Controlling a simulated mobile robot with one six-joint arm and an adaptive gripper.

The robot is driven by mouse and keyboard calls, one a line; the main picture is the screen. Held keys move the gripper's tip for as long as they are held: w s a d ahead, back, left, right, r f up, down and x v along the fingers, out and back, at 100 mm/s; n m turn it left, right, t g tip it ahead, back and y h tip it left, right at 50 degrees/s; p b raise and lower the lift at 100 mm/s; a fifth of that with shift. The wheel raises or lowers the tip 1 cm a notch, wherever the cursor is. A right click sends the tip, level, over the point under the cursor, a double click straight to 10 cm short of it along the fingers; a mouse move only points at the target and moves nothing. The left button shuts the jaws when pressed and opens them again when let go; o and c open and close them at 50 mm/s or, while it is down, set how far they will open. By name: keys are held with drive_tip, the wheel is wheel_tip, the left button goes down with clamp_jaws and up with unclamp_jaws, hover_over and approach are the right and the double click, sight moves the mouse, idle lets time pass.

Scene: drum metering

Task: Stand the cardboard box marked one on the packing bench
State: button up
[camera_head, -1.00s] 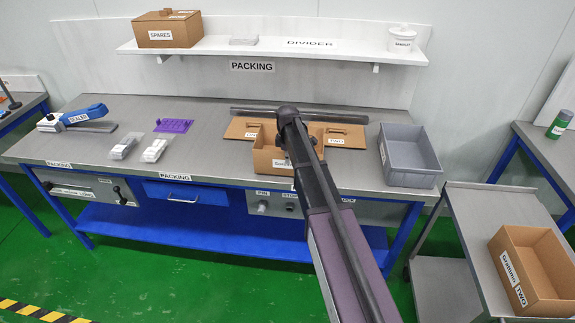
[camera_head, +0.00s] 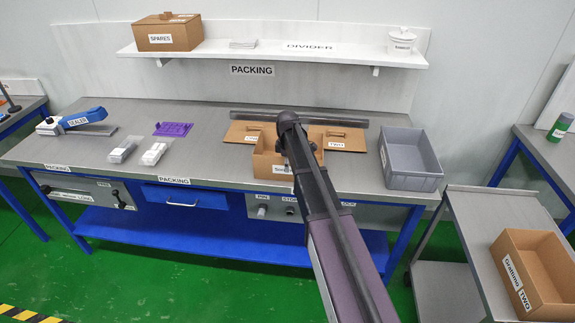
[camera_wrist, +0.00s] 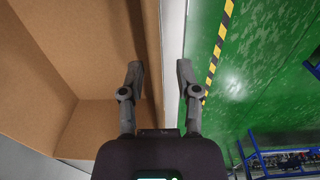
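An open cardboard box (camera_head: 265,166) stands upright on the front part of the packing bench (camera_head: 222,150), in front of a flat cardboard lid. My arm covers its right part and most of its front label, so I cannot read its number. In the wrist view the box (camera_wrist: 75,45) fills the left side. My gripper (camera_wrist: 160,72) is open, with its fingers apart on either side of the box's wall. The left finger is on the inner side and the right finger is outside, over the bench's edge. In the head view my fingertips are hidden behind my arm.
A grey tote (camera_head: 410,160) stands to the right on the bench. A lid marked TWO (camera_head: 345,138) lies behind my arm. Small packets (camera_head: 125,150) and a purple tray (camera_head: 173,129) lie left. A box marked TWO (camera_head: 535,275) sits on the trolley at lower right.

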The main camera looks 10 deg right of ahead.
drive_tip(key=shift+r, duration=0.1)
wheel_tip(320, 180, up, 12)
drive_tip(key=p, duration=1.2)
idle(0.3)
drive_tip(key=shift+s, duration=0.15)
idle(0.6)
drive_tip(key=s+m, duration=1.4)
drive_tip(key=s, duration=1.4)
drive_tip(key=shift+d, duration=0.15)
